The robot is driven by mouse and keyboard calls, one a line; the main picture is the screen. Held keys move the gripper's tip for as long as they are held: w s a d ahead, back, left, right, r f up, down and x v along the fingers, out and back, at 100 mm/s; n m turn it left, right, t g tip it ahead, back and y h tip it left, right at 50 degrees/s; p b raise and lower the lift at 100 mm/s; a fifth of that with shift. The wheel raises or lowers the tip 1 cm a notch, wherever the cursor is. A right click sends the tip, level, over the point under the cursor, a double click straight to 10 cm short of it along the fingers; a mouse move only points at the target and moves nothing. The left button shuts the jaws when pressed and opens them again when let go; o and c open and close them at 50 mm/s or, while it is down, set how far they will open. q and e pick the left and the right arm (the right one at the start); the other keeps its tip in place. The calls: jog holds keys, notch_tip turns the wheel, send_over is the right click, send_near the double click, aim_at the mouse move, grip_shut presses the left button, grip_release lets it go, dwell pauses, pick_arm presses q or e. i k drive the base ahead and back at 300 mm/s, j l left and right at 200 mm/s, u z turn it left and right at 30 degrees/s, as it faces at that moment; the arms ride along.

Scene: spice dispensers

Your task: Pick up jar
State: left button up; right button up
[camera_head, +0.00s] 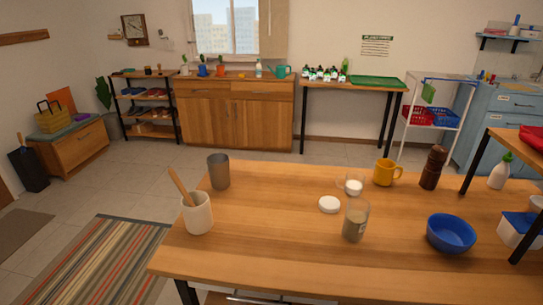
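A clear glass jar (355,221) with a pale label and greyish contents stands on the wooden table (260,250), right of centre. It looks open at the top. A white round lid (329,204) lies on the table just behind and left of the jar. Behind the jar is a second small clear container (350,184) with something white in or beside it; I cannot tell which. Neither of my grippers shows in this view.
Near the jar are a yellow mug (385,172), a brown pepper mill (432,167) and a blue bowl (451,233). A grey cup (218,171) and a cream crock (197,213) with a wooden utensil stand at left. The table's front middle is clear. A shelf stands at right.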

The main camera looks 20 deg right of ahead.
aim_at(356, 221)
jog(key=z, duration=1.3)
